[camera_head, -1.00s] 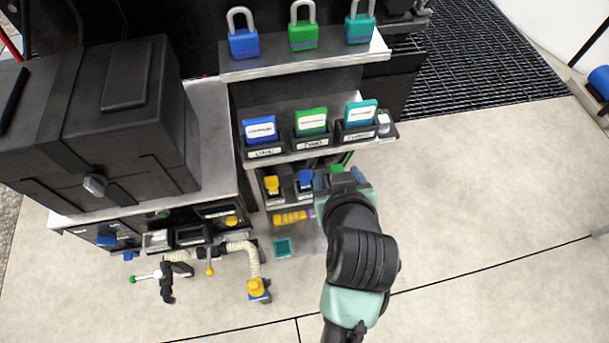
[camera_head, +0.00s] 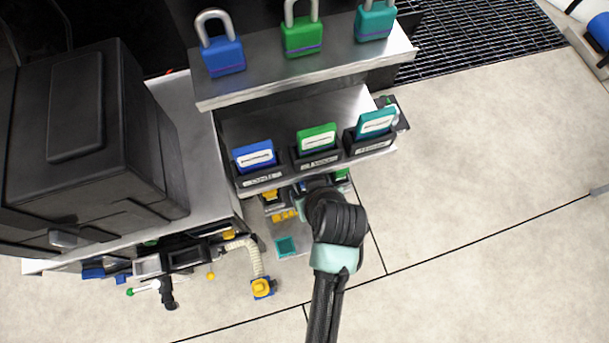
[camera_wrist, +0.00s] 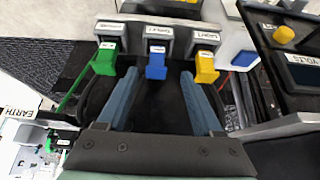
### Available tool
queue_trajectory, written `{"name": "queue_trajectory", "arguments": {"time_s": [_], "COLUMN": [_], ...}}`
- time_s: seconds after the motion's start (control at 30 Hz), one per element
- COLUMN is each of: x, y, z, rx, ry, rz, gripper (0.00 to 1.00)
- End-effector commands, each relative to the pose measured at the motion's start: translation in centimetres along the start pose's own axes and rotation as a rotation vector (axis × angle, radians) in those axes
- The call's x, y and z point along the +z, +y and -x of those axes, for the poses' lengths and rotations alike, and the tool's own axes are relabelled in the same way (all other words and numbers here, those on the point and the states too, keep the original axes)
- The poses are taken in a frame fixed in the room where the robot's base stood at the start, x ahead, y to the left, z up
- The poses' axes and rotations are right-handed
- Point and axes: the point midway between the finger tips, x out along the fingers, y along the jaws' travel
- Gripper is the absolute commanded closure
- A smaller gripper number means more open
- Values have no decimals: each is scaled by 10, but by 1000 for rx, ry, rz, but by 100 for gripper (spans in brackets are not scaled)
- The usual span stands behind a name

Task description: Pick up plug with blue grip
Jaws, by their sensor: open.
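In the wrist view, the plug with the blue grip (camera_wrist: 156,64) sits in the middle dark holder, under a white label. A plug with a green grip (camera_wrist: 104,60) is to its left and one with a yellow grip (camera_wrist: 206,68) to its right. My gripper (camera_wrist: 164,80) is open, its two blue-grey fingers pointing toward the holders on either side of the blue grip's line. The blue grip appears just beyond the fingertips, between them; contact cannot be told. In the head view, my arm hides the blue plug, while the yellow plug (camera_head: 270,196) shows left of my wrist.
Above the plugs, a shelf (camera_head: 360,97) holds blue, green and teal tags in dark holders. Padlocks stand on the higher shelf (camera_head: 290,78). A teal square (camera_head: 286,246) lies below, and a hose (camera_head: 254,257) hangs to the left.

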Motion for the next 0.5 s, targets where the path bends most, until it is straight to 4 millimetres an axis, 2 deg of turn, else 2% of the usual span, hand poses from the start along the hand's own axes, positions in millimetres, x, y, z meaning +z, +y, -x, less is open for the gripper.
{"name": "queue_trajectory", "arguments": {"time_s": [0.03,0.1,0.33,0.5], "x": [0,0,-1,-1], "y": [0,0,1,6], "z": [-10,-18,-34,-58], "rx": [-1,-1,-1,0], "ry": [0,0,1,1], "rz": [0,0,0,0], "gripper": [32,32,32,32]}}
